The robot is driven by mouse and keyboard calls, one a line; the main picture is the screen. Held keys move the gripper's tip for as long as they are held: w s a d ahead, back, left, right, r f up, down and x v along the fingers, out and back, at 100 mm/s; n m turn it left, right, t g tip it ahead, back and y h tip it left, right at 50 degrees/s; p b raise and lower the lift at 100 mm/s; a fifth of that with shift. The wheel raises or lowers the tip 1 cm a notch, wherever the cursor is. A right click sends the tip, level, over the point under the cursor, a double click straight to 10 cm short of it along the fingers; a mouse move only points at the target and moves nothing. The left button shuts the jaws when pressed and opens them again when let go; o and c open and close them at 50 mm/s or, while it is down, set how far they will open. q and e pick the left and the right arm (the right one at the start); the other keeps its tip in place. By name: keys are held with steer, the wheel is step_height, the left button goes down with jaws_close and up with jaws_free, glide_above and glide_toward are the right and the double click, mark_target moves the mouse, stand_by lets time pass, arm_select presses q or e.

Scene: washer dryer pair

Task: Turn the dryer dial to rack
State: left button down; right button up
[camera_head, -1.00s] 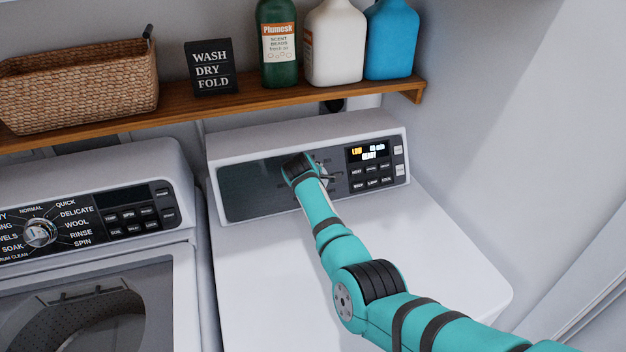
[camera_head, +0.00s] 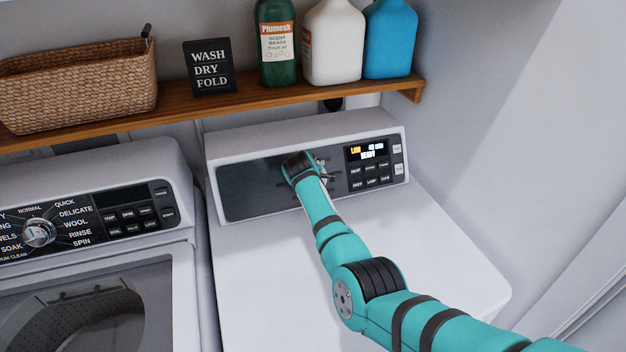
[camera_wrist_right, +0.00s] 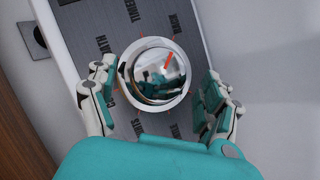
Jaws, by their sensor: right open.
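The dryer dial (camera_wrist_right: 155,72) shows in the right wrist view as a round, shiny metal knob with an orange-red pointer mark slanting to the upper right. Small labels ring it on the dark panel (camera_wrist_right: 85,18), turned and hard to read. My right gripper (camera_wrist_right: 158,78) is open, with one finger on each side of the dial. I cannot tell whether either finger touches it. In the head view my right arm reaches to the dryer's control panel (camera_head: 248,188) and hides the dial. My left gripper is not in view.
The dryer's display and buttons (camera_head: 371,165) are just right of my gripper. The washer (camera_head: 182,280) with its own dial (camera_head: 40,232) stands left. A wooden shelf (camera_head: 240,104) above holds a basket (camera_head: 85,85), a sign (camera_head: 209,68) and bottles (camera_head: 334,45). The dryer top is clear.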

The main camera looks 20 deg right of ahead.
steer(key=v, duration=1.2)
stand_by(0.3)
